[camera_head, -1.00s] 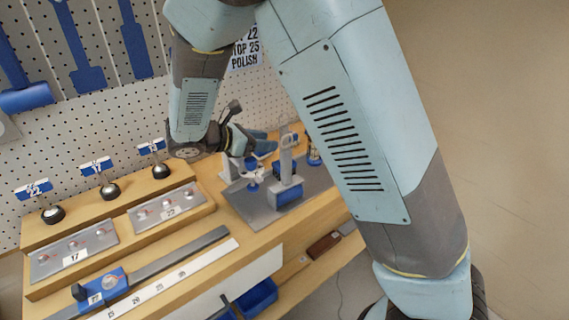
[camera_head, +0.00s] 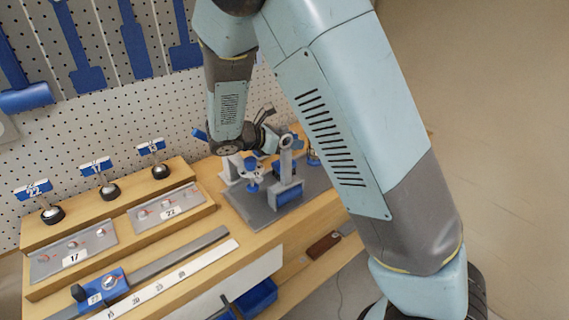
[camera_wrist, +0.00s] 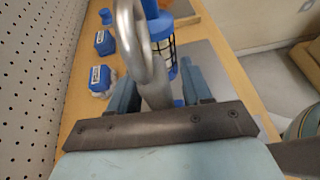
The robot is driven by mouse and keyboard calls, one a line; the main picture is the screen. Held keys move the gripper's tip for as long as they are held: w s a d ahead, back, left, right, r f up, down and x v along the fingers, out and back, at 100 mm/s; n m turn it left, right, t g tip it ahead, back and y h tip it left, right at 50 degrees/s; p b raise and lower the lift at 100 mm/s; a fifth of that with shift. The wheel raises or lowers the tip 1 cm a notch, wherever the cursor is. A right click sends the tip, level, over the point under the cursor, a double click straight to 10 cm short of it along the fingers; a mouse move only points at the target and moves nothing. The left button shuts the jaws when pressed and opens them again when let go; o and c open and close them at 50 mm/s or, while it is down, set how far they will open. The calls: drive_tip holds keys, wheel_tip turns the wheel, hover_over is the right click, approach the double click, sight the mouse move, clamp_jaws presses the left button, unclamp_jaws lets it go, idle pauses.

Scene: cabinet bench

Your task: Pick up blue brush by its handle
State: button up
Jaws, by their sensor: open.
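I cannot identify the blue brush for certain in either view. A small blue piece (camera_head: 200,134) shows beside my wrist in the head view, mostly hidden by my arm; I cannot tell what it is. My gripper (camera_wrist: 160,88) is open, with its two blue-grey fingers apart in the wrist view. A grey metal post with a ring top (camera_wrist: 137,45) appears between the fingers; I cannot tell whether it is between them or beyond them. In the head view my gripper (camera_head: 268,138) is over the grey plate at the bench's far end, partly hidden.
A ringed grey stand with a blue block (camera_head: 288,194) is on the grey plate (camera_head: 250,212). A blue-topped caged jar (camera_wrist: 160,28) and blue, labelled items (camera_wrist: 104,42) stand nearby. The pegboard (camera_head: 110,120) borders the bench. A blue bin (camera_head: 255,297) is below.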

drive_tip(key=shift+c, duration=0.4)
clamp_jaws()
